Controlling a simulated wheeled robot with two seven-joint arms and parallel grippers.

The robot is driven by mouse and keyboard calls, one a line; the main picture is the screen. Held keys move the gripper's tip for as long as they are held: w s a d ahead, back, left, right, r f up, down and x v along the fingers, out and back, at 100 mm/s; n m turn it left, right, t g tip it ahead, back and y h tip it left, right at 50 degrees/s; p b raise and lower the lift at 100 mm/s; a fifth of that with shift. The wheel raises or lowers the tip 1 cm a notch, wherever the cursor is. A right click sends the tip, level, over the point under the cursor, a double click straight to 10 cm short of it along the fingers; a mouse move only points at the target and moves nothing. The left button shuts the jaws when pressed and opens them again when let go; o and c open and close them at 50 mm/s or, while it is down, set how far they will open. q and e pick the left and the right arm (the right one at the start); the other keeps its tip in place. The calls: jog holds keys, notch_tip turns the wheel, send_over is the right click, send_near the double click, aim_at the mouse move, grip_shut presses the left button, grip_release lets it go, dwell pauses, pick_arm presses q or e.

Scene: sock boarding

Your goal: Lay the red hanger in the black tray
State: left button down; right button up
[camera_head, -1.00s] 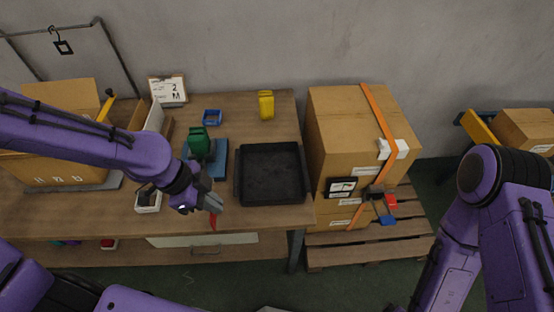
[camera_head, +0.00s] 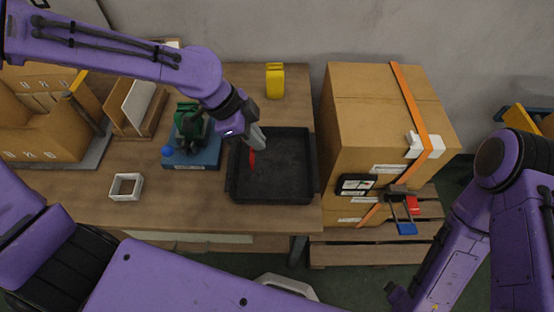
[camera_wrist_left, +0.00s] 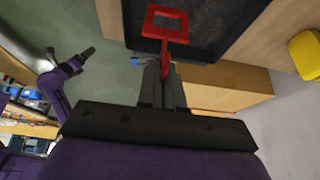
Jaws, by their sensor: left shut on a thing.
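The red hanger (camera_head: 252,160) is held in my left gripper (camera_head: 259,140), which is shut on it. In the left wrist view the hanger (camera_wrist_left: 166,24) shows as a red frame with a rectangular opening, sticking out from between the fingers (camera_wrist_left: 163,80). The black tray (camera_head: 275,198) lies on the table, empty, with raised walls. The hanger is over the left part of the tray; I cannot tell its height above the floor of it. The tray also shows in the wrist view (camera_wrist_left: 215,22). My right gripper (camera_head: 398,296) is low at the right, and its jaws are unclear.
A blue base (camera_head: 205,156) with a green object (camera_head: 188,120) stands just left of the tray. A yellow object (camera_head: 275,80) is behind it. A small white open box (camera_head: 126,187) lies at the front left. Large cardboard boxes (camera_head: 375,120) stand right of the table.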

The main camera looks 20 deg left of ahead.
pick_arm(q)
jog(key=w+d+f, duration=0.1)
jog(key=w+f, duration=0.2)
jog(key=f, duration=0.2)
jog(key=w+d+f+p, duration=0.1)
jog(key=w+d+f, duration=0.1)
jog(key=f, duration=0.2)
jog(key=shift+w+d+f, duration=0.3)
jog(key=shift+w+f, duration=0.05)
jog(key=shift+w, duration=0.05)
jog(key=c, duration=1.7)
grip_release()
jog(key=shift+f, duration=0.1)
jog(key=o, duration=0.4)
pick_arm(e)
jog(key=shift+w+r, duration=0.25)
jog(key=shift+r, duration=0.25)
jog(key=shift+w+r, duration=0.25)
jog(key=shift+r, duration=0.2)
pick_arm(q)
jog(key=v, duration=1.2)
jog(key=shift+w+r+b, duration=0.15)
jog(key=shift+r+b, duration=0.1)
jog(key=shift+b, duration=0.05)
pick_arm(e)
jog(key=shift+f, duration=0.45)
